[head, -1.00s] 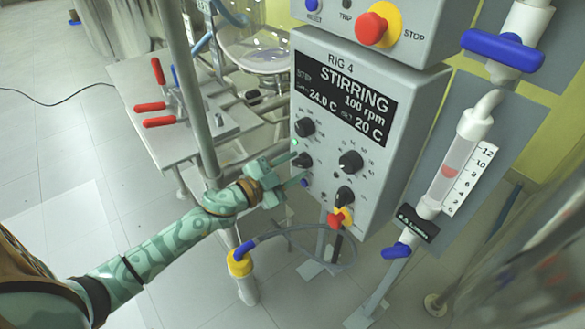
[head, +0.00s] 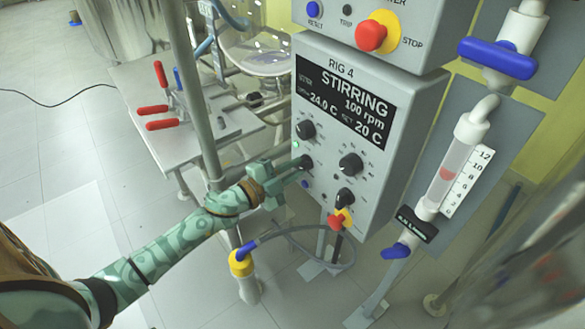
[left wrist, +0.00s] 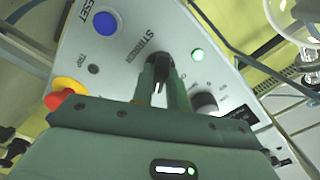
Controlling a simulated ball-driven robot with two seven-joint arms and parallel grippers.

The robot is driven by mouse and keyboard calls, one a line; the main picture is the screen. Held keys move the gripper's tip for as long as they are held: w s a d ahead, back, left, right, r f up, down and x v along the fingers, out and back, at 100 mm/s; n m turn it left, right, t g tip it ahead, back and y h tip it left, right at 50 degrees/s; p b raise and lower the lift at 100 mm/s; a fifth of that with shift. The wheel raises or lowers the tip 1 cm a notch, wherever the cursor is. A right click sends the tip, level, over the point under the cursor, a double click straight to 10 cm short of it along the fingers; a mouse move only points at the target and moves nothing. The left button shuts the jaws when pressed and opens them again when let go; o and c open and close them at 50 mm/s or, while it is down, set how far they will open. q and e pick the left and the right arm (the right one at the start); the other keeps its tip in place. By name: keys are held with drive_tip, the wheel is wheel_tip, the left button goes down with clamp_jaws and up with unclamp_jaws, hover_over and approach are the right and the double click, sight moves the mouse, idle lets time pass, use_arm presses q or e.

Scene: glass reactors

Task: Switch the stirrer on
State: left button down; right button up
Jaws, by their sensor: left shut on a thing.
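The grey control box labelled RIG 4 (head: 323,138) stands in the middle of the head view. Its display (head: 345,103) reads STIRRING, 100 rpm, 24.0 C and set 20 C. My left gripper (head: 296,167) reaches it from the left and is shut on the black stirrer knob (head: 306,161) on its left side. In the left wrist view the two green fingers (left wrist: 162,88) grip the knob (left wrist: 159,80), below the word STIRRER. A lit green lamp (left wrist: 197,54) is beside it. The fingers partly hide the knob. My right gripper is not in view.
Other black knobs (head: 350,164) sit close by on the panel. A red stop button (head: 371,36) and a blue reset button (head: 314,9) are on the box above. A flow meter (head: 455,165) stands at the right, and a bench with red-handled clamps (head: 164,125) at the left.

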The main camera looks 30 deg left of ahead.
use_arm(q)
drive_tip(key=shift+f, duration=0.1)
drive_tip(key=c, duration=1.4)
unclamp_jaws()
drive_tip(key=shift+s, duration=0.1)
drive_tip(key=p+v, duration=0.3)
drive_tip(key=v, duration=1.3)
drive_tip(key=shift+s+a, duration=0.1)
